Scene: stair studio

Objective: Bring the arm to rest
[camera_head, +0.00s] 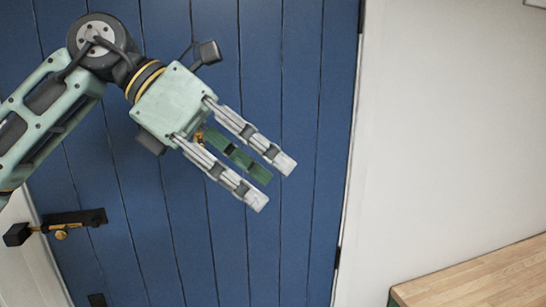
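My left gripper (270,181) is raised in front of a blue plank door (300,80). Its arm comes in from the left and bends at a dark joint near the top. Two pale fingers and a green finger between them point down to the right. The fingers are straight and spread apart, with nothing held between them. My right gripper is not in view.
The door has a black handle (70,218) with a brass-coloured part at the lower left. A wooden top (480,280) juts in at the lower right. A plain white wall (450,140) fills the right side.

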